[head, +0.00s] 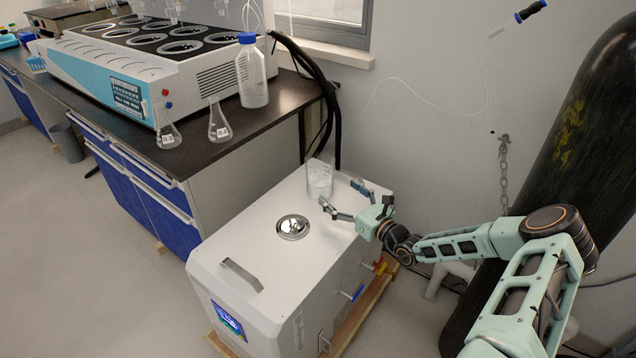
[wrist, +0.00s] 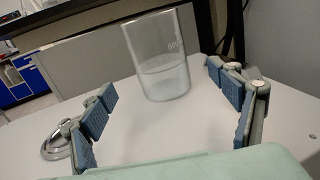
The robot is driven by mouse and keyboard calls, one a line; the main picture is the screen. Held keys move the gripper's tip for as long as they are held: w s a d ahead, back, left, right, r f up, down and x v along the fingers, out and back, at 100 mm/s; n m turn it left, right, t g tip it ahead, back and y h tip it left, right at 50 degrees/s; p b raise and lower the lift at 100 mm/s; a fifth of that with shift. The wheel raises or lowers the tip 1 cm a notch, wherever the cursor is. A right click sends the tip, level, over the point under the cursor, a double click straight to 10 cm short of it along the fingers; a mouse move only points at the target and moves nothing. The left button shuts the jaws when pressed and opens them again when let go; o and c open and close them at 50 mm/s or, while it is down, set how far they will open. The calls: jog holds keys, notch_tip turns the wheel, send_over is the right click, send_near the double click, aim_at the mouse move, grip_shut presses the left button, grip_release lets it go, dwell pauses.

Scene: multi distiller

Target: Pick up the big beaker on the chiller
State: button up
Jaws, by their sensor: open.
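The big beaker (head: 320,180) is clear glass with pale liquid in its lower part. It stands upright near the back edge of the white chiller (head: 262,265). In the wrist view the beaker (wrist: 160,62) is ahead, beyond and between the fingertips, with a marking near its upper right. My gripper (head: 341,200) is open and empty just to the right of the beaker in the head view. In the wrist view its blue-padded fingers (wrist: 164,90) are spread wide, with the beaker apart from both.
A round metal cap (head: 292,227) and a handle (head: 241,274) are on the chiller top. Dark hoses (head: 325,90) run down behind it. The bench (head: 262,112) at left holds flasks and a blue-capped bottle (head: 251,72). A dark gas cylinder (head: 570,165) stands at right.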

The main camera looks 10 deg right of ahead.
aim_at(329, 186)
jog(key=b+x, duration=0.1)
jog(key=x, duration=0.6)
jog(key=shift+a+f+b, duration=0.1)
jog(key=shift+f+b, duration=0.1)
jog(key=shift+b, duration=0.15)
jog(key=shift+w+a+r, duration=0.15)
jog(key=shift+w+a, duration=0.05)
jog(key=shift+w, duration=0.25)
jog(key=c, duration=1.7)
